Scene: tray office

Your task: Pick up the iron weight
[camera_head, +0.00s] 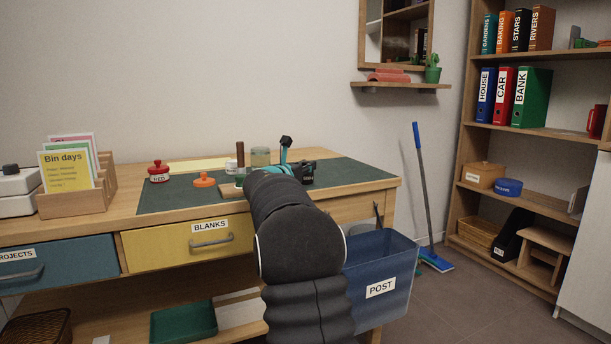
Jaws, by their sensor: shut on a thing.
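My gripper (299,170) shows only in part above the teal-and-black end of my arm, over the right half of the desk's dark green mat (345,172). My own arm hides most of it. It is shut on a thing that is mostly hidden. A small black knob-like piece (286,141) stands up at the gripper on a teal part. I cannot tell whether it is the iron weight or part of the gripper. No other iron weight can be made out.
A brown upright rod (240,156), a glass jar (260,157) and a white pot (231,167) stand close left of my gripper. A red-lidded jar (158,171) and an orange lid (204,180) are farther left. A blue POST bin (381,268) stands at the desk's right front.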

